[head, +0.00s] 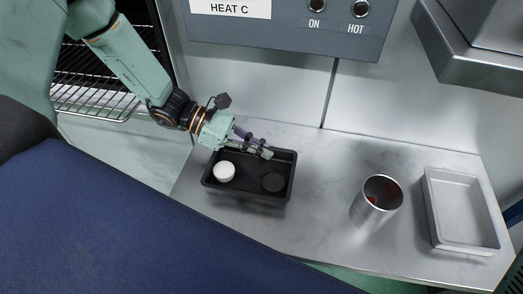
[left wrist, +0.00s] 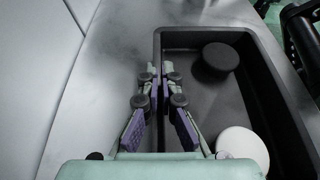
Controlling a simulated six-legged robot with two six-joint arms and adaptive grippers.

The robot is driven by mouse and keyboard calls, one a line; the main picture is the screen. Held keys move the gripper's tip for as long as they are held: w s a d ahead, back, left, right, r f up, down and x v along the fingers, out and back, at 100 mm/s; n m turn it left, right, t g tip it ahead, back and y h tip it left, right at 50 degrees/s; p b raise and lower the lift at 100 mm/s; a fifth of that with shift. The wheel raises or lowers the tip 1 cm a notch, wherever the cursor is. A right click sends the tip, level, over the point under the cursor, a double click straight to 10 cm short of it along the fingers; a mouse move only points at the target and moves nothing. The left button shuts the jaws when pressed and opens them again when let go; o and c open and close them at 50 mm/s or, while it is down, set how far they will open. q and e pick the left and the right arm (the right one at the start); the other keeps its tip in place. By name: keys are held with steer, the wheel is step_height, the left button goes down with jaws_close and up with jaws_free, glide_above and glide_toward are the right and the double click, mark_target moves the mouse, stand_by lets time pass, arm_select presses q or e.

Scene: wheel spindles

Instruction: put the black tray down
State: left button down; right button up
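The black tray (head: 247,196) is at the left part of the metal counter, level, with a white round piece (head: 224,171) and a black round piece (head: 274,182) in it. I cannot tell whether its underside touches the counter. My left gripper (head: 265,152) is at the tray's back wall. In the left wrist view the fingers (left wrist: 161,78) are close together, one on each side of the wall of the tray (left wrist: 196,38), and look shut on it. The black piece (left wrist: 220,57) and white piece (left wrist: 243,147) lie inside. My right gripper is not in view.
On the metal counter (head: 320,190), a metal cup (head: 372,212) with something red inside stands right of the tray. A grey empty tray (head: 433,214) is at the far right. A control panel (head: 290,30) is behind, a wire rack (head: 95,85) at the left.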

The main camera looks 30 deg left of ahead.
arm_select(q)
steer(key=shift+f, duration=0.2)
steer(key=shift+a, duration=0.1)
steer(key=c, duration=2)
jaws_free()
steer(key=shift+w+a+f, duration=0.1)
steer(key=shift+f, duration=0.1)
steer(key=o, duration=0.4)
steer(key=shift+d+r, duration=0.15)
steer(key=shift+d, duration=0.05)
steer(key=shift+o, duration=0.4)
steer(key=shift+a, duration=0.1)
